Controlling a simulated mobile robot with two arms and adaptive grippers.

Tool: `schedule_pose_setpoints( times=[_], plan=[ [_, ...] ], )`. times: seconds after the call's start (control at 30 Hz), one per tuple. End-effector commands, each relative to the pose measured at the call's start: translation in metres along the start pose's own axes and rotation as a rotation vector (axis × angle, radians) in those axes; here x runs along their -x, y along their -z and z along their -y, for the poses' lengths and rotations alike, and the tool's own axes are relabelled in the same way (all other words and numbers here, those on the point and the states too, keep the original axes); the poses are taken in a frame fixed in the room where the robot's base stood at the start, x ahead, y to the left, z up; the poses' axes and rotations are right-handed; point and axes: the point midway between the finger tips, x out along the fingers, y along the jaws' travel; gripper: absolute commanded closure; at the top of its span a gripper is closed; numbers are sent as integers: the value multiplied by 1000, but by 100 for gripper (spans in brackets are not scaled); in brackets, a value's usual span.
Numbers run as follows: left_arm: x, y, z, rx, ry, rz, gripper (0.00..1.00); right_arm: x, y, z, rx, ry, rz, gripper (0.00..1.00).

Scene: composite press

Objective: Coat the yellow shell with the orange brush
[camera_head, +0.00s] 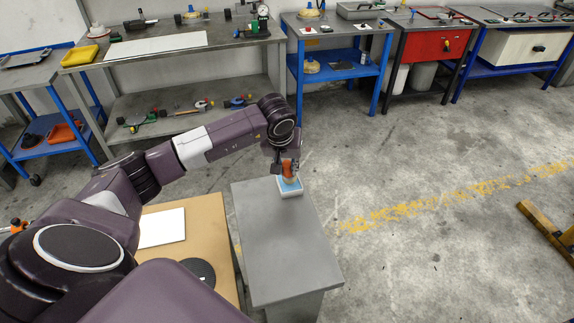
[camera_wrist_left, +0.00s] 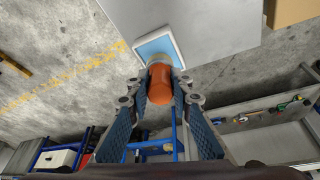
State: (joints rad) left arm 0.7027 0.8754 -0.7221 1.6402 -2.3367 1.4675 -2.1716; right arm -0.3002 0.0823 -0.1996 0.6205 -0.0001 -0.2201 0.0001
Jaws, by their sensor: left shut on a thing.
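In the left wrist view, the brush's orange handle (camera_wrist_left: 160,84) sits between the fingers of the gripper (camera_wrist_left: 160,100). Its paler end points at a white-rimmed tray (camera_wrist_left: 174,38) with a light blue inside. The tray also shows in the head view (camera_head: 291,193). The bristles are hidden, and I cannot tell whether they touch the blue. A yellow tray-like piece, likely the yellow shell (camera_head: 78,57), lies on the left workbench. My right gripper is out of view.
The grey cabinet (camera_head: 275,250) is otherwise clear on top. A wooden table with a white sheet (camera_head: 162,228) and a dark disc (camera_head: 198,272) stands left of it. A workbench (camera_head: 185,47) with tools runs along the back. Open floor (camera_head: 430,230) lies to the right.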

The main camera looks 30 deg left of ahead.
Motion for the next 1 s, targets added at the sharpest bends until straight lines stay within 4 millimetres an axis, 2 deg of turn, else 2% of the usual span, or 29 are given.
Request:
schedule_pose_setpoints(
  times=[1.0],
  plan=[
    [-4,-1,0,0,0,-1,100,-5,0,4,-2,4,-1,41]
  ],
)
